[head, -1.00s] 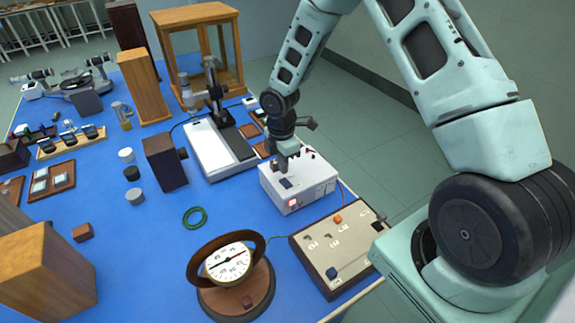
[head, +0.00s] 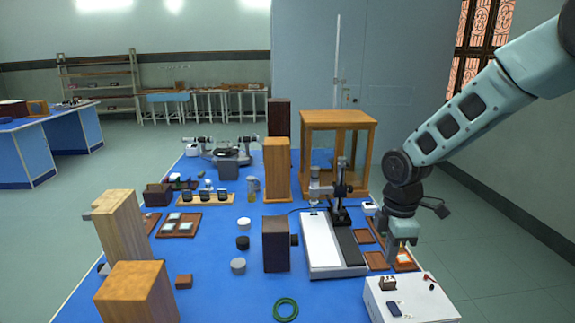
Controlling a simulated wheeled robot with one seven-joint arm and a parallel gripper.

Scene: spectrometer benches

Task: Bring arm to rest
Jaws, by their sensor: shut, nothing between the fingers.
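My arm reaches in from the upper right in the head view. My gripper (head: 401,250) points down above the back part of the white power box (head: 412,299), at the right side of the blue bench. The fingers are small in the picture and look close together, with nothing held between them. A small wooden tray with an orange-lit piece (head: 404,259) lies just behind the fingers. I cannot tell how high the fingertips are above the box.
A travelling microscope (head: 334,240) stands left of the gripper, close by. A glass-sided wooden case (head: 338,150) stands behind. A green ring (head: 286,309), dark box (head: 276,245) and wooden blocks (head: 137,292) occupy the bench (head: 215,285). Floor right of the bench is clear.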

